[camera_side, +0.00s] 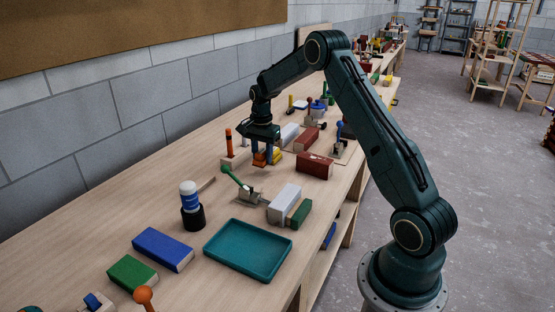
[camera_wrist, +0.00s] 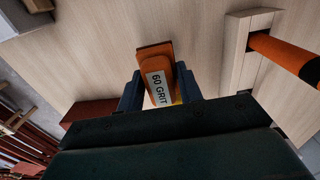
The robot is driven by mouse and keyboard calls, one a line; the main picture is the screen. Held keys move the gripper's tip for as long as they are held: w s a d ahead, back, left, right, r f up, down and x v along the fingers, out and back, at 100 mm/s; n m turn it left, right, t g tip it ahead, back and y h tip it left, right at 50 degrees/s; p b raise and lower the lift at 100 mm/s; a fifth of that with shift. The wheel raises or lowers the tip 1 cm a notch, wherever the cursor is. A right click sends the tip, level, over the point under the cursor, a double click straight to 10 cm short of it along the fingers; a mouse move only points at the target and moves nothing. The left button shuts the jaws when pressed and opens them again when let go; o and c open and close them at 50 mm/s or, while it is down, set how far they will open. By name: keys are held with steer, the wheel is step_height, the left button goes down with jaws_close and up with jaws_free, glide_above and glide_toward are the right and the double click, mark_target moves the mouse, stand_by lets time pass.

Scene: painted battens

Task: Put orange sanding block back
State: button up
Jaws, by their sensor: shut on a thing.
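My gripper (camera_side: 266,158) is shut on the orange sanding block (camera_side: 259,160) above the bench, in the middle of the side view. In the wrist view the orange sanding block (camera_wrist: 157,75) sits between the two blue fingers of my gripper (camera_wrist: 158,92). A white label reading "60 GRIT" shows on it. A yellow thing (camera_side: 275,156) shows right beside the block in the side view, partly hidden by the gripper. I cannot tell whether the block touches anything below.
An orange rod in a wooden holder (camera_wrist: 248,50) stands close on the right in the wrist view. A red block (camera_side: 315,165), a white block (camera_side: 284,203), a green-handled tool (camera_side: 235,180) and an empty teal tray (camera_side: 247,249) are nearby. Bench (camera_side: 110,245) is clear towards the wall.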

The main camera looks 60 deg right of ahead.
mark_target(263, 165)
steer(key=shift+f, duration=2.1)
steer(key=shift+f, duration=0.1)
steer(key=o, duration=1)
steer(key=shift+c, duration=0.2)
step_height(263, 165, up, 12)
steer(key=shift+r, duration=0.1)
